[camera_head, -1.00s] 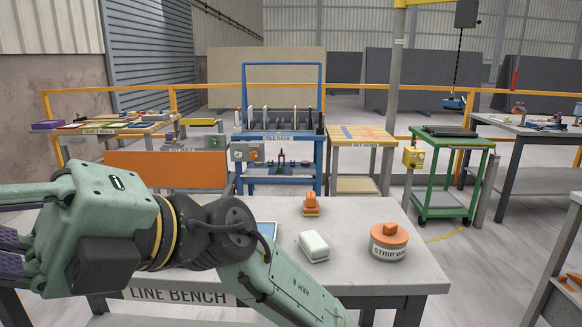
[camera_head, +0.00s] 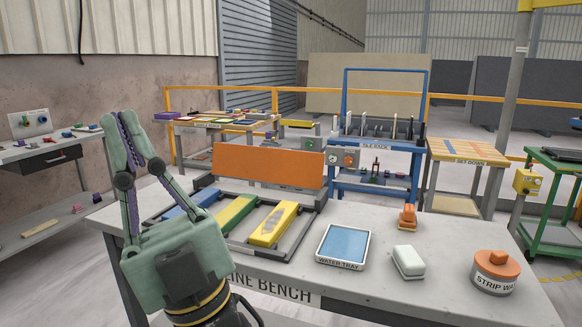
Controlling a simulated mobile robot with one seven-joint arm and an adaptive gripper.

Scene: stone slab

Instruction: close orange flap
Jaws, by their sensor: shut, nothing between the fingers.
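The orange flap (camera_head: 268,168) stands upright, leaning slightly back, along the rear edge of a dark frame (camera_head: 287,240) on the bench. Under it the frame's slots are uncovered and hold a blue bar (camera_head: 188,206), a green bar (camera_head: 232,213) and a yellow bar (camera_head: 273,224) with a grey patch. My gripper's body covers part of the frame's left side and the bench.
On the bench (camera_head: 430,298), right of the frame, are a water tray (camera_head: 343,246), a white block (camera_head: 408,262), an orange clamp-like item (camera_head: 407,217) and a lidded tub (camera_head: 495,273). A blue tile rack (camera_head: 378,160) stands behind. A grey side table (camera_head: 45,150) is at far left.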

